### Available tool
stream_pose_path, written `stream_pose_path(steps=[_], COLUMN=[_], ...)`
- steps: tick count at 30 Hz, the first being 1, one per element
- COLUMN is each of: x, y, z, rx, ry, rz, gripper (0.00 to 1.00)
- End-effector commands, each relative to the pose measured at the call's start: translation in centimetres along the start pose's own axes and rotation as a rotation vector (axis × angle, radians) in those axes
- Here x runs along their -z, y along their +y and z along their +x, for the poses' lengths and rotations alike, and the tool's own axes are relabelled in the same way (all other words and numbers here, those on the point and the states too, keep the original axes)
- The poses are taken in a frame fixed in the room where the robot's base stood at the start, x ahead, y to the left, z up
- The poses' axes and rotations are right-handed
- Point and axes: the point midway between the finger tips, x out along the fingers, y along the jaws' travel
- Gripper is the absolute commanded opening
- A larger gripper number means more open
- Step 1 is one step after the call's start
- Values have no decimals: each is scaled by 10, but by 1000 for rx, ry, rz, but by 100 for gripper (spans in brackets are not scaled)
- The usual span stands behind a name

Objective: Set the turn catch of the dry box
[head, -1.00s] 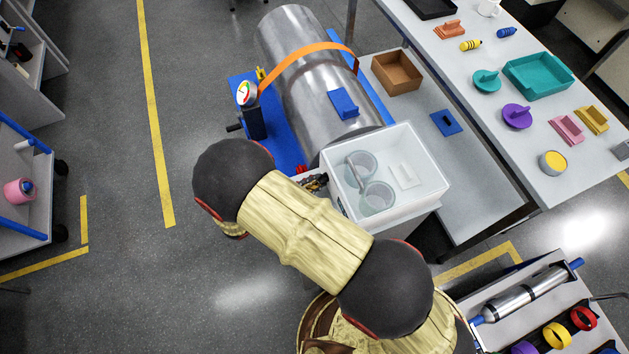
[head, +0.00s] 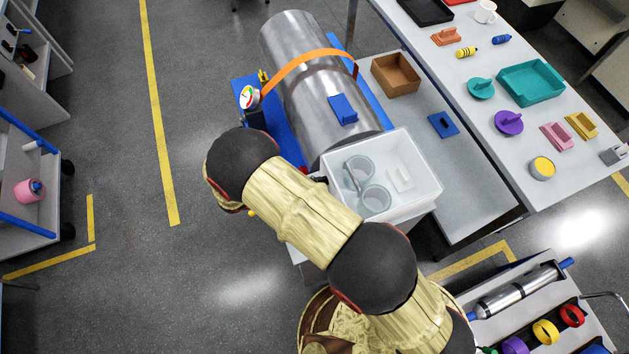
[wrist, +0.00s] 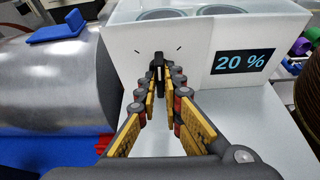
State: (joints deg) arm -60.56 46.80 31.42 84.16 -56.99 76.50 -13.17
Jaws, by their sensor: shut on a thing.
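The dry box (head: 412,207) is a white box with a clear lid, right of centre in the head view. In the wrist view its white front wall (wrist: 200,42) carries a dark "20 %" display (wrist: 243,61). The turn catch (wrist: 158,60) is a small dark lever on that wall, left of the display. It looks about upright, with short slanted marks on both sides above it. My gripper (wrist: 159,75) faces the wall with its fingertips closed around the catch, partly covering it. In the head view my arm hides most of the gripper.
A large metal cylinder (head: 306,80) with an orange strap and a gauge (head: 249,97) lies on a blue base beside the box. A brown tray (head: 396,75) and a blue block (head: 443,125) sit behind. A grey surface lies below my gripper.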

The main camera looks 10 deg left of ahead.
Motion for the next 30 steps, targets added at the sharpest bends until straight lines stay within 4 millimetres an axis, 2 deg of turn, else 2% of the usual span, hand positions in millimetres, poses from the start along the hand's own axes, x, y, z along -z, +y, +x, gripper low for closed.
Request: stream_pose_path(steps=[18,30], x=[2,3], y=[6,8], z=[1,1], rx=[216,301], ry=[0,0], rz=[-522,-731], gripper=[0,0])
